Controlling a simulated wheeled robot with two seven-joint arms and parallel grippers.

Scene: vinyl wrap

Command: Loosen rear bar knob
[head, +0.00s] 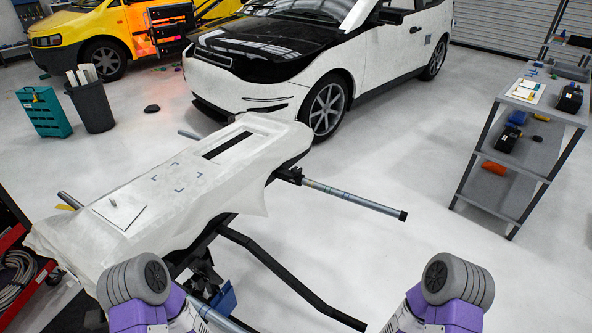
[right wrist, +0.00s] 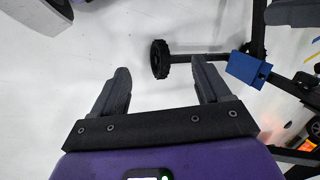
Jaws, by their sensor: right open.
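A work stand carries a long panel draped in white wrap (head: 170,190) in the head view. A grey bar (head: 352,200) with a black end sticks out to the right from under its far end, near a dark clamp (head: 290,175). A second grey bar (head: 222,318) shows low at the near end, partly hidden by my arm. In the right wrist view, my right gripper (right wrist: 160,66) is open and empty. A black ridged round piece (right wrist: 159,59), a knob or a wheel, appears between its fingertips on a dark bar (right wrist: 200,57); the distance is unclear. My left gripper is out of view.
A black stand leg (head: 290,275) reaches across the floor to the right. A blue piece (right wrist: 248,68) sits on the frame in the wrist view. A grey shelf cart (head: 525,140) stands right; a white car (head: 320,60) stands behind. Floor between stand and cart is clear.

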